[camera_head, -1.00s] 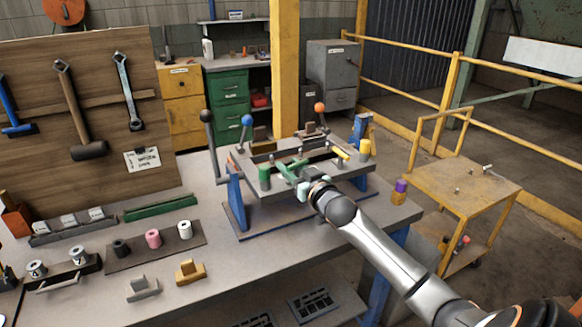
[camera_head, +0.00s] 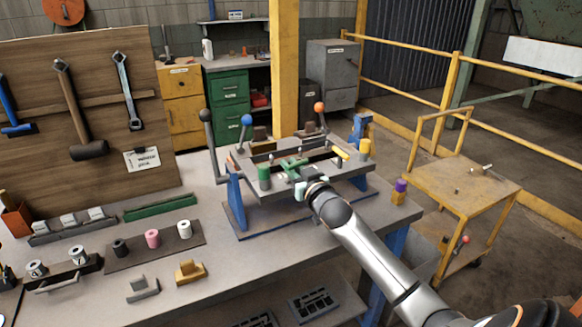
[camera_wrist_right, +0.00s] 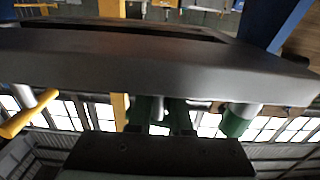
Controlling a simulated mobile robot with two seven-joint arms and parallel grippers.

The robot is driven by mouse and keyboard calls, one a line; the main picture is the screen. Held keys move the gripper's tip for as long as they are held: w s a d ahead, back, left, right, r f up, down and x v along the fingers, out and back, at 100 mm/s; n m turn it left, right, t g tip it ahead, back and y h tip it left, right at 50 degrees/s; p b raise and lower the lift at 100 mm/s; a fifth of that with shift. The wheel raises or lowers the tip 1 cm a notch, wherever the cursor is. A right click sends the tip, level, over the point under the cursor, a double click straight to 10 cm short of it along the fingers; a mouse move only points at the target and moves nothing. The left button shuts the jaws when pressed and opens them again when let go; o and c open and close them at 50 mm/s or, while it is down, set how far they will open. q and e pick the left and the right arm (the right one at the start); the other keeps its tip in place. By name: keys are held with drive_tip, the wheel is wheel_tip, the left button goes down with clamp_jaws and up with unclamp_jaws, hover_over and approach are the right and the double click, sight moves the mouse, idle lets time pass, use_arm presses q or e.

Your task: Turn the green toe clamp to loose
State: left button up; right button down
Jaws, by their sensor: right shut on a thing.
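The green toe clamp (camera_head: 292,167) sits on the front part of the raised grey fixture frame (camera_head: 330,178) on the bench. My right gripper (camera_head: 302,188) reaches in from the lower right and is shut on the green toe clamp at the frame's front edge. In the right wrist view, green parts (camera_wrist_right: 152,108) show between the dark gripper body and the frame. The exact grip and the clamp's angle are hard to tell there. My left gripper is not in view.
A green cylinder (camera_head: 264,176) stands left of the clamp, with a yellow cylinder (camera_head: 364,149) and yellow bar (camera_head: 340,152) to its right. Blue-knobbed (camera_head: 247,120) and orange-knobbed (camera_head: 319,107) levers rise behind. A purple-topped piece (camera_head: 400,186) stands at the bench's right edge.

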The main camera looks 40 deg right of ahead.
drive_tip(key=shift+d+m+g+h+b, duration=0.15)
drive_tip(key=shift+m+g+h+b, duration=0.15)
drive_tip(key=shift+m+h, duration=0.45)
drive_tip(key=shift+d+m+g+h+b, duration=0.25)
drive_tip(key=shift+m+h, duration=0.2)
drive_tip(key=shift+h, duration=0.6)
drive_tip(key=shift+s+a, duration=0.1)
drive_tip(key=c, duration=0.8)
unclamp_jaws()
drive_tip(key=shift+c, duration=0.2)
drive_tip(key=v, duration=1.2)
drive_tip(key=shift+s, duration=0.25)
drive_tip(key=shift+a, duration=0.15)
